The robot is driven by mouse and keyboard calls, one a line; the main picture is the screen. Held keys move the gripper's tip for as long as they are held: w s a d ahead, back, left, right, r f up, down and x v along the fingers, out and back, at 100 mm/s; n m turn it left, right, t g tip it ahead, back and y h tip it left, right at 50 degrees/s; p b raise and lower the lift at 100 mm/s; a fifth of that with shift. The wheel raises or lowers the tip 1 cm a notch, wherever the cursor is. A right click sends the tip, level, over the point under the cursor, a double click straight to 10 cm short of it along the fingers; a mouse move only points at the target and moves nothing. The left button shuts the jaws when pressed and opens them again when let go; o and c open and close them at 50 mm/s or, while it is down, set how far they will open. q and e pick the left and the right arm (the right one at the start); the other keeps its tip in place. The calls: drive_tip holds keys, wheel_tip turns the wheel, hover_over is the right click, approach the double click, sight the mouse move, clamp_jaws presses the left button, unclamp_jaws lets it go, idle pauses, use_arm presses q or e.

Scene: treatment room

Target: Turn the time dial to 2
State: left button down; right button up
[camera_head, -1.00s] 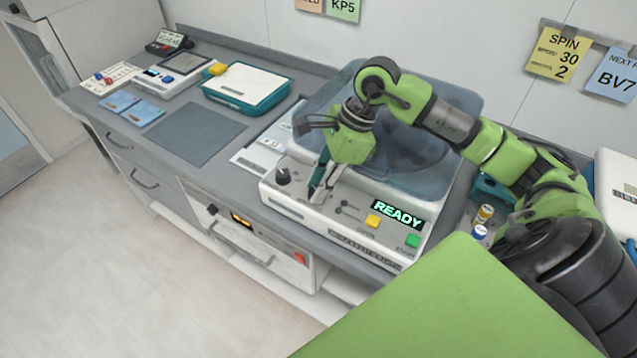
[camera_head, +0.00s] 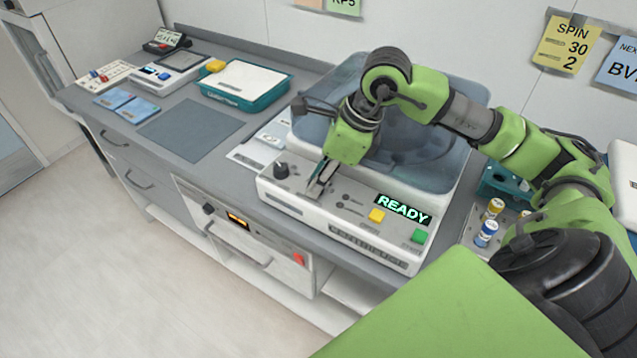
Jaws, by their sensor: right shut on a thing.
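The white centrifuge (camera_head: 330,232) stands on the counter with its bluish clear lid (camera_head: 420,150) down. Its display (camera_head: 403,209) reads READY. A black knob (camera_head: 281,171) stands free at the left of its panel. My right gripper (camera_head: 314,190) points down at the panel just right of that knob. It is shut on a small dial there, taken to be the time dial; the fingers hide the dial and its setting. My left gripper is not in view.
A yellow button (camera_head: 377,215) and a green button (camera_head: 420,236) sit right of my gripper. A yellow note (camera_head: 564,45) reads SPIN, 30, 2. Small vials (camera_head: 486,233) stand at the right. The grey mat (camera_head: 191,130) is clear.

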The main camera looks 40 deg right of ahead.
drive_tip(key=shift+m, duration=0.5)
drive_tip(key=o, duration=1.1)
drive_tip(key=v, duration=1.2)
drive_tip(key=shift+s+a+f, duration=0.1)
drive_tip(key=shift+a, duration=0.1)
